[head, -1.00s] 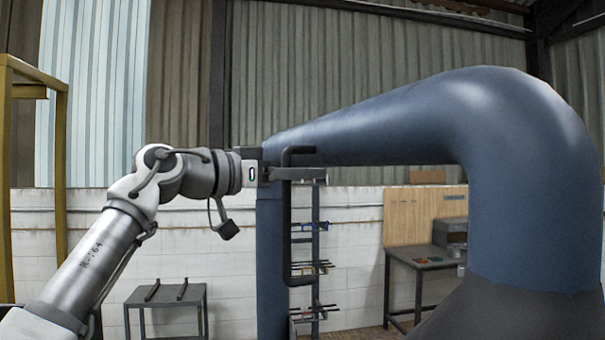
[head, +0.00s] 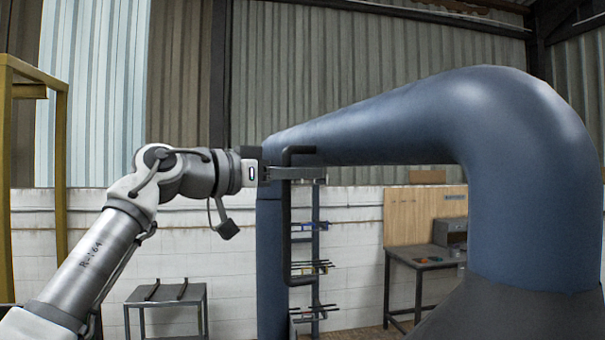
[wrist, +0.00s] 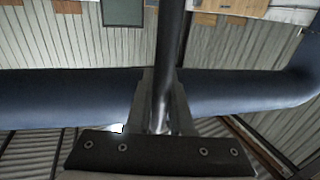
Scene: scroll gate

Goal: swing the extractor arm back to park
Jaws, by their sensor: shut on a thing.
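The blue extractor arm (head: 380,130) runs from a post on the left to a large bend and a downward hood section at the right of the head view. A dark handle bar (head: 287,230) hangs upright beside its left end. My gripper (head: 283,174) is at the upper part of this handle, shut on it. In the wrist view the handle (wrist: 170,60) passes between the fingers of my gripper (wrist: 160,115), with the blue duct (wrist: 70,97) crossing behind. The fingertips are partly hidden in the head view.
A small grey table (head: 165,297) stands at the lower left, and a yellow frame (head: 62,170) at the far left. A workbench (head: 425,262) with a wooden backboard (head: 405,215) stands behind the duct. A rod rack (head: 315,265) stands just behind the handle.

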